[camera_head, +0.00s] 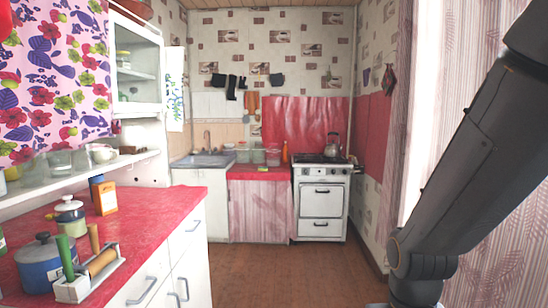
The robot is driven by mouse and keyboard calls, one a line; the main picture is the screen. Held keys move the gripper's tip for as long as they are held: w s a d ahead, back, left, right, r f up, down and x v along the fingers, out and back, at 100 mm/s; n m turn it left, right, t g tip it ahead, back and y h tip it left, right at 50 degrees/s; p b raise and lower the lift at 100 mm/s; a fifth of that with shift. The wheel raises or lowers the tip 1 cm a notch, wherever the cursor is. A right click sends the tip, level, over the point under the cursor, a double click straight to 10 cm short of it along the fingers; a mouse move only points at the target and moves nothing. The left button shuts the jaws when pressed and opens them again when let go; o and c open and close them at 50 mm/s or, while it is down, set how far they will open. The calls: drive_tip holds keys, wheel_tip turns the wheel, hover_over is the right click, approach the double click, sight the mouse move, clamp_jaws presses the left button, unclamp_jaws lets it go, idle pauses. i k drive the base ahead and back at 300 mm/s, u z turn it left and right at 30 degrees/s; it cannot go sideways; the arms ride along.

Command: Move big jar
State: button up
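Several glass jars stand in a row on the red far counter, including a jar with a red lid (273,156), a clear jar (258,154) and a jar to the left (243,151). More clear glass vessels (60,163) stand on the white shelf at the left. I cannot tell which of these is the big jar. My dark arm comes down the right side of the picture and leaves it at the bottom. My gripper is not in view, and no jar is seen touching my arm.
The near red counter (150,213) holds a blue pot (40,262), a small lidded pot (70,214), an orange box (104,197) and a utensil holder (90,279). A stove (320,203) with a kettle (333,145) stands at the back. The brown floor (275,270) is clear.

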sight(273, 152)
drive_tip(key=u, duration=0.1)
drive_tip(key=i, duration=1.7)
drive_tip(key=u, duration=0.25)
drive_tip(key=i, duration=3.55)
drive_tip(key=z, duration=0.25)
drive_tip(key=i, duration=1.55)
drive_tip(key=z, duration=0.1)
